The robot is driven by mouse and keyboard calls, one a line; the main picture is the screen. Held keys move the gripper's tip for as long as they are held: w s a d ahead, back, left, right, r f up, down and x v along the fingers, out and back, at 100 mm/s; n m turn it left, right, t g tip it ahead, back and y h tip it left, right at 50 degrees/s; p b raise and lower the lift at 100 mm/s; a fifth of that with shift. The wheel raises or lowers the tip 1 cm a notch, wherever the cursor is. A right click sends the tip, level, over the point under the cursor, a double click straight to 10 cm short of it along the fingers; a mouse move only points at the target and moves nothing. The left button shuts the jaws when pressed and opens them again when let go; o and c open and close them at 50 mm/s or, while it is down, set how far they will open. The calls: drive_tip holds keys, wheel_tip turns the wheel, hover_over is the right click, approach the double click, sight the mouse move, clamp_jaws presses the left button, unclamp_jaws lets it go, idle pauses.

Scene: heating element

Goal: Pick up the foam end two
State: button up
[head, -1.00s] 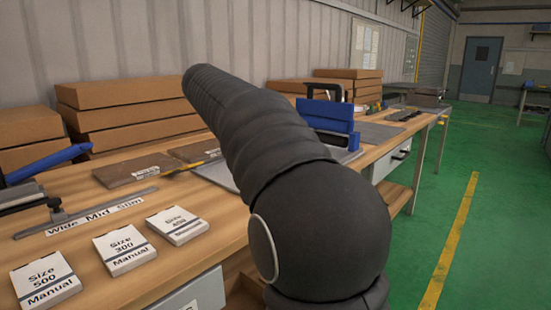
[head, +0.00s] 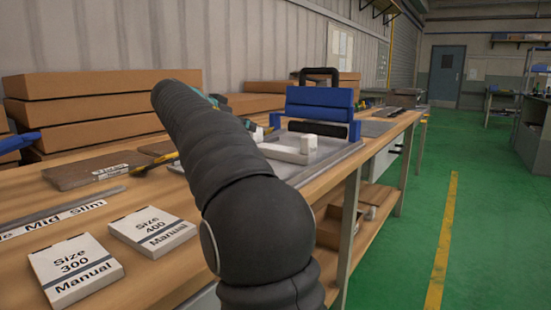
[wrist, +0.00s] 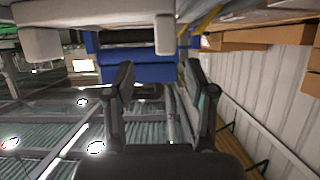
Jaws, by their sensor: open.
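A white foam-like piece (head: 290,152) with an upright block at its right end lies on the grey plate (head: 335,165) on the bench, in front of a blue fixture. I cannot tell which part of it is foam end two. In the wrist view, which is turned upside down, a pale block (wrist: 165,35) hangs into the top centre and another (wrist: 38,43) is at the upper left. My gripper (wrist: 158,70) is open and empty, its fingers apart below the blocks in the picture. In the head view my arm mostly hides it.
The blue fixture (head: 319,104) with a black handle stands behind the white piece. Cardboard boxes (head: 85,112) line the wall side. White manuals (head: 75,268) lie at the near left. The green floor right of the bench is clear.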

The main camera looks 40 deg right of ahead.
drive_tip(key=shift+w+x, duration=0.25)
drive_tip(key=shift+x, duration=1.4)
drive_tip(key=x, duration=0.3)
drive_tip(key=shift+w+d, duration=0.25)
drive_tip(key=shift+d, duration=0.05)
clamp_jaws()
